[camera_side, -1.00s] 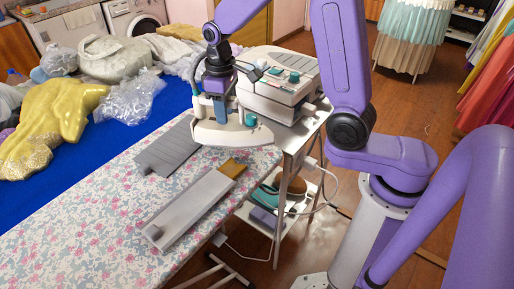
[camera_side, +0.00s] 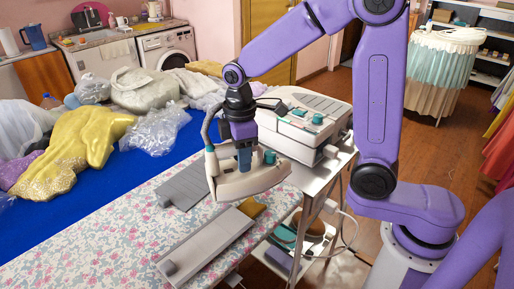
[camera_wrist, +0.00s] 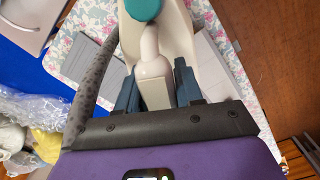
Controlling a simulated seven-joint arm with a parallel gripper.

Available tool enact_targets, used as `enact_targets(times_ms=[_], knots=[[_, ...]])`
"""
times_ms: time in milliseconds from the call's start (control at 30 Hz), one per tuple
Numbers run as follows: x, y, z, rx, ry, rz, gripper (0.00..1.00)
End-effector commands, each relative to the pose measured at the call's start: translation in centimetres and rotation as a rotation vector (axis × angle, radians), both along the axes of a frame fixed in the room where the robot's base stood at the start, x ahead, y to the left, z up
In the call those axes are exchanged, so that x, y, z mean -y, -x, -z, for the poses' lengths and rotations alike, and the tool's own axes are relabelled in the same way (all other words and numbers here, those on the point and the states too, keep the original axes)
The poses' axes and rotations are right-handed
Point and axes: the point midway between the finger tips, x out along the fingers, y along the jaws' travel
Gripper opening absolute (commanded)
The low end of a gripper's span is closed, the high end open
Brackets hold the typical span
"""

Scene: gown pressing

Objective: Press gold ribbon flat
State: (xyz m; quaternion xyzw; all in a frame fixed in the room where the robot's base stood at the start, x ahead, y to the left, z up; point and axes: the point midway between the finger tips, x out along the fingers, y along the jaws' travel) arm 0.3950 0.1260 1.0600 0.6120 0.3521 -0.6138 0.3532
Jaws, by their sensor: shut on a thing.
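My gripper (camera_side: 243,155) is shut on a cream iron (camera_side: 250,181) with a teal knob, held over the far end of the flowered ironing surface (camera_side: 90,240). A small gold patch (camera_side: 253,207), probably the gold ribbon, lies at the far end of a long pale board (camera_side: 205,245), just below the iron in the side view. I cannot tell whether the iron touches anything beneath it. In the wrist view, my gripper's two blue fingers (camera_wrist: 155,88) flank the iron's pale handle (camera_wrist: 153,65). The ribbon cannot be made out there.
A grey ridged mat (camera_side: 185,188) lies left of the iron. A cream steam station (camera_side: 305,125) stands on a cart behind it. A blue surface (camera_side: 110,180) at left holds gold cloth (camera_side: 75,150) and clear plastic bags (camera_side: 155,125). The flowered surface's near left is clear.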

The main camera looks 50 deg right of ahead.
Motion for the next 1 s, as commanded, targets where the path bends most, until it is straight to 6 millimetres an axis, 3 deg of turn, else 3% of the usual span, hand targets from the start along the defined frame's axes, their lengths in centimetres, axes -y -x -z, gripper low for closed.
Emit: enact_targets(times_ms=[100, 333, 867, 1000], knots=[[-2.6, 1.2, -1.0, 0.004, -0.001, -0.231, 0.00], [-4.9, 2.7, -1.8, 0.003, 0.000, -0.473, 0.00], [-5.1, 2.9, -1.9, 0.001, 0.001, -0.506, 0.00], [-5.1, 3.0, -0.7, -0.003, 0.002, -0.505, 0.00]])
